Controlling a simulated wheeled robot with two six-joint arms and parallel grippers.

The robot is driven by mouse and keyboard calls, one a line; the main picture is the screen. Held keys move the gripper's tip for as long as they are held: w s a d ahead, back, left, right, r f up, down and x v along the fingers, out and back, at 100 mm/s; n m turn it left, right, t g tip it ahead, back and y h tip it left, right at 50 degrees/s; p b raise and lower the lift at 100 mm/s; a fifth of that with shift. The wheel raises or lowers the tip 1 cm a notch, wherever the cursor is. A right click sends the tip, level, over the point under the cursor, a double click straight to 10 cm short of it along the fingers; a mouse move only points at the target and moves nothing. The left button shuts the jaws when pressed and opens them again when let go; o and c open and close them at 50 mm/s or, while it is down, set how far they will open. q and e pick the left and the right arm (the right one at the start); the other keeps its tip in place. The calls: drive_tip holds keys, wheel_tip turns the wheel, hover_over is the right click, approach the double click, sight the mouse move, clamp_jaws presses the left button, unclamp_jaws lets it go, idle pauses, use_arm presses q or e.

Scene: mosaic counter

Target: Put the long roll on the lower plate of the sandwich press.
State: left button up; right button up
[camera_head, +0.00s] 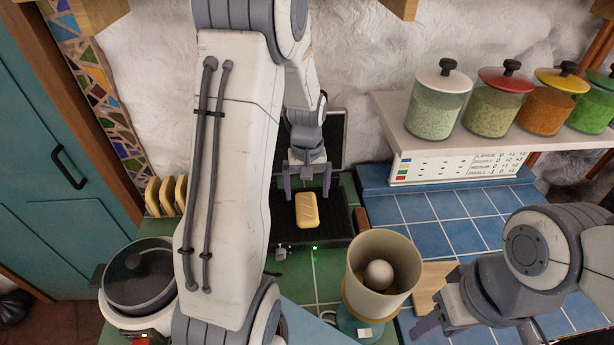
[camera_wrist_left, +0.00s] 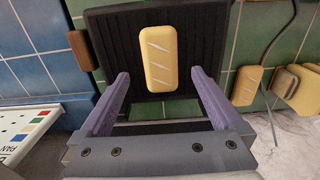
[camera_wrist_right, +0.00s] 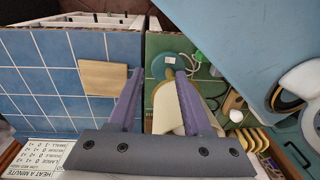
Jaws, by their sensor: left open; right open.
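The long roll (camera_head: 307,210), pale yellow with light score marks, lies on the black ridged lower plate (camera_head: 284,222) of the sandwich press. The press lid (camera_head: 333,140) stands open behind it. In the left wrist view the roll (camera_wrist_left: 158,58) lies flat on the plate (camera_wrist_left: 205,30), beyond the fingertips and apart from them. My left gripper (camera_head: 307,190) is open and empty just behind the roll. My right gripper (camera_head: 428,330) is at the lower right of the head view, above the counter; in the right wrist view (camera_wrist_right: 157,80) it is open and empty.
A cream container (camera_head: 362,262) holding a white egg-like ball stands front of the press, beside a wooden board (camera_head: 432,284). Several bread slices (camera_head: 166,195) stand at left, near a round glass-lidded cooker (camera_head: 140,275). Jars line a shelf (camera_head: 400,130). Blue tiles (camera_head: 455,215) are clear.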

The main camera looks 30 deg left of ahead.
sight(307, 208)
use_arm(q)
wheel_tip(307, 208, up, 7)
drive_tip(key=shift+f+b, duration=0.15)
drive_tip(key=shift+b, duration=0.3)
